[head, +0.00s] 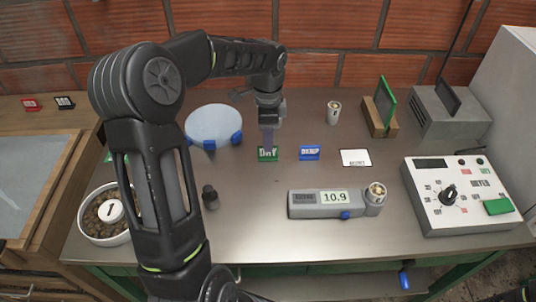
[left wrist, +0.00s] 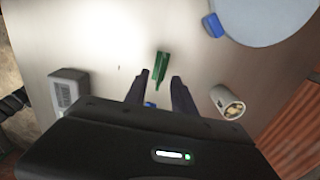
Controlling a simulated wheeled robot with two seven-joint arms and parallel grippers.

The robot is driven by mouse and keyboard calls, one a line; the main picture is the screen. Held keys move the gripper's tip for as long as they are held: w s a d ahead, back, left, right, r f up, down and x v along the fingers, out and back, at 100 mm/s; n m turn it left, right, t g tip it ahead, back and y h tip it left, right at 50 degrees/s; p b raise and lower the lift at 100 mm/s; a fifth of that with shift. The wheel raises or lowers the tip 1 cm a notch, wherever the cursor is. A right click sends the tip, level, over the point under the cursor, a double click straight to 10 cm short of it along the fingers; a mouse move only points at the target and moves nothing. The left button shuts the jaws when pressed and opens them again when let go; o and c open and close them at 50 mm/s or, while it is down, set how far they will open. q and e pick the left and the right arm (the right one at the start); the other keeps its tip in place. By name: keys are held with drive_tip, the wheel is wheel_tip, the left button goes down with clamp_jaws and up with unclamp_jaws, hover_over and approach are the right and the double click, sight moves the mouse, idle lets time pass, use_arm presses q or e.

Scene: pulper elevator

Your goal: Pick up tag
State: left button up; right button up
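A green tag (head: 268,154) with white lettering stands on the steel bench, and a blue tag (head: 309,153) stands to its right. My left gripper (head: 268,138) points down just above and behind the green tag in the head view. In the left wrist view, my left gripper (left wrist: 159,82) has its two fingers apart with nothing held between them. The green tag (left wrist: 161,65) lies just beyond the fingertips there. A bit of the blue tag (left wrist: 150,104) shows between the fingers, mostly hidden by the gripper. My right gripper is not seen.
A white card (head: 355,158) lies right of the tags. A grey meter (head: 318,204) reading 10.9 is in front. A round pale disc (head: 213,122) with blue clips is behind left. A metal cup (head: 334,112) and a control box (head: 462,196) stand right.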

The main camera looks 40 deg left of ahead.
sight(268, 156)
use_arm(q)
wheel_tip(268, 156, down, 5)
drive_tip(key=b, duration=0.4)
drive_tip(key=shift+f, duration=0.2)
drive_tip(key=shift+r, duration=0.1)
clamp_jaws()
idle(0.6)
